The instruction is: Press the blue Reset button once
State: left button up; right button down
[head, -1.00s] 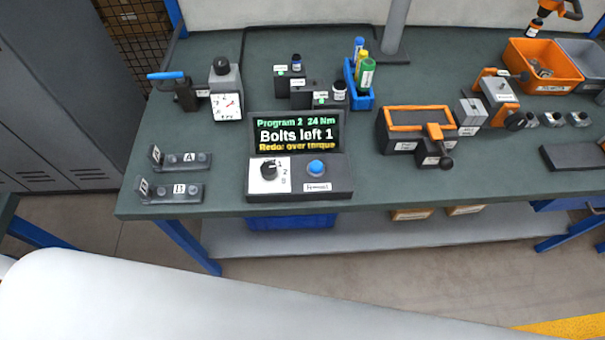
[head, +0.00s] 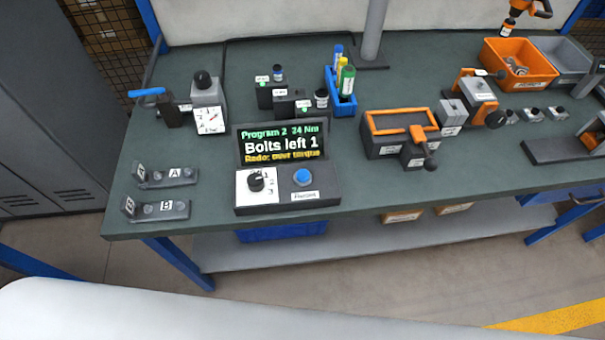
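The blue button (head: 303,177) sits on the sloped front of a dark control box (head: 287,203) near the front edge of the bench. A small white label is below the button, its text too small to read surely. Left of the button is a black rotary knob (head: 256,181) on a white plate marked with numbers. Neither gripper shows in the head view.
Brackets A (head: 165,175) and B (head: 156,209) lie left of the box. A dial gauge (head: 209,118) stands behind them. A dark box with an orange rim (head: 403,122) is to the right. A blue holder (head: 341,101) with bottles stands behind. Bare bench lies right of the control box.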

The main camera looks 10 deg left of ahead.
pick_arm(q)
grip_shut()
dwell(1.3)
